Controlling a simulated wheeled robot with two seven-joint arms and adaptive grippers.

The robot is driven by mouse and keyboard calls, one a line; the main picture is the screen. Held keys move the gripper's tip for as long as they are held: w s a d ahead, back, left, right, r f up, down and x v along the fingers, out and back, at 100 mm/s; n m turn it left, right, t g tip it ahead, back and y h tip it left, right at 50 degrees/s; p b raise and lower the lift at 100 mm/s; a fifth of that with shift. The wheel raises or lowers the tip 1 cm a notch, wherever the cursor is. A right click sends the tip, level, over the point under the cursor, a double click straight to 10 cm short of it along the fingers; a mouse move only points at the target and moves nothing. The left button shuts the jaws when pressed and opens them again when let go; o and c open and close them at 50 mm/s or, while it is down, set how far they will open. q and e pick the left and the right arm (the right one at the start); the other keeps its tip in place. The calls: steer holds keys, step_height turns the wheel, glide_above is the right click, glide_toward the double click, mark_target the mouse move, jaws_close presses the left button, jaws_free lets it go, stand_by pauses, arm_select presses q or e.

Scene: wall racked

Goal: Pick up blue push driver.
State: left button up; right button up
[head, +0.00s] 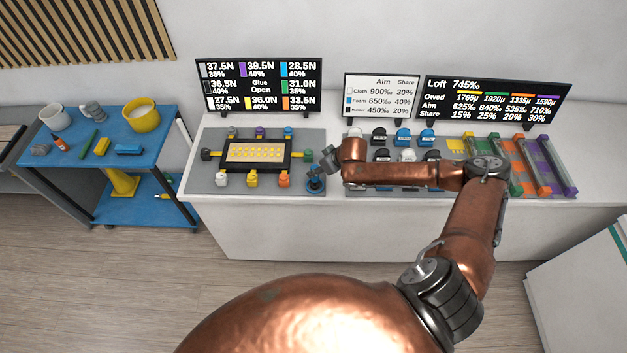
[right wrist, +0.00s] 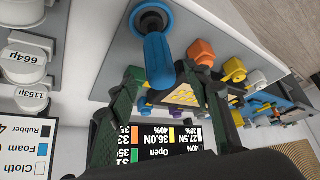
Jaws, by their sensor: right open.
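The blue push driver (head: 315,189) stands at the front right corner of the left grey board, beside the yellow-windowed fixture. In the right wrist view the blue push driver (right wrist: 158,58) shows its rounded handle pointing toward the camera and a round blue base. My right gripper (head: 320,170) is close to it in the head view and partly hides it. In the right wrist view my right gripper (right wrist: 174,80) is open, with a dark green finger on each side of the line to the handle and nothing held. My left gripper is not in view.
A dark fixture with a yellow panel (head: 258,152) has several coloured blocks around it, an orange one (head: 284,180) nearest the driver. White and blue labelled pots (head: 402,137) stand right. Display screens (head: 258,86) stand behind. A blue cart (head: 70,185) is at left.

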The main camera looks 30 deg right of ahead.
mark_target(315, 177)
steer(key=shift+w+a+f+p, duration=0.15)
steer(key=shift+f+p, duration=0.1)
steer(key=shift+f, duration=0.25)
steer(key=shift+w+a+f+p, duration=0.15)
steer(key=shift+f+p, duration=0.1)
steer(key=shift+f, duration=0.2)
steer(key=shift+x, duration=1.15)
steer(key=shift+w+d+f, duration=0.1)
steer(key=shift+f, duration=0.2)
steer(key=shift+c, duration=0.9)
steer(key=c, duration=0.8)
jaws_close()
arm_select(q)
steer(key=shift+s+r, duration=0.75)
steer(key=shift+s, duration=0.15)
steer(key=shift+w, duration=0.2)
